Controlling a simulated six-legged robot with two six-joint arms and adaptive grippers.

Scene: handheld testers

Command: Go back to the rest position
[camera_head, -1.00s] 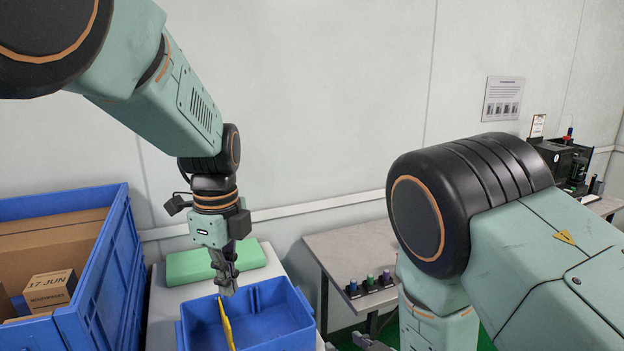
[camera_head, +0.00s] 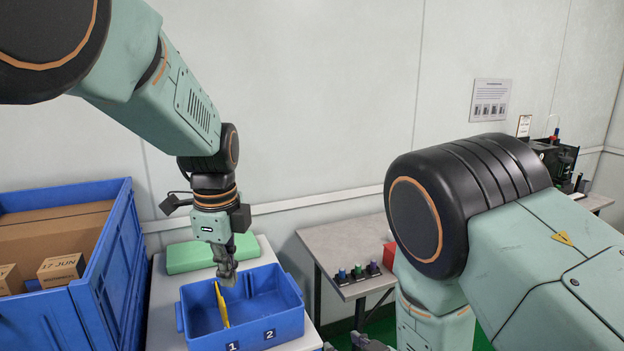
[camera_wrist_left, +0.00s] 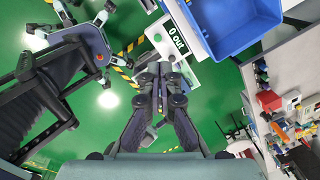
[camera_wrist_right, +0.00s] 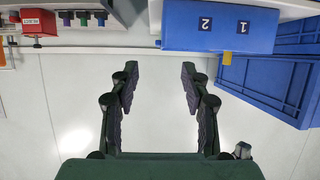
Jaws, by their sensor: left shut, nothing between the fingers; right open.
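My left gripper (camera_head: 228,275) hangs from the left arm and points down, seen in front of or over the back of the blue bin (camera_head: 270,333); I cannot tell its height. It is shut and empty, its fingertips together in the left wrist view (camera_wrist_left: 160,75). My right gripper (camera_head: 368,343) shows only slightly at the bottom edge in the head view. In the right wrist view (camera_wrist_right: 158,88) its fingers are spread wide with nothing between them.
The bin has a yellow divider (camera_head: 222,305) and stands on a pale table beside a green case (camera_head: 190,256). A large blue crate (camera_head: 100,285) holding cartons stands at left. Small testers (camera_head: 358,273) and a red box (camera_head: 389,255) are on a grey table (camera_head: 330,245). Floor is clear below the right gripper.

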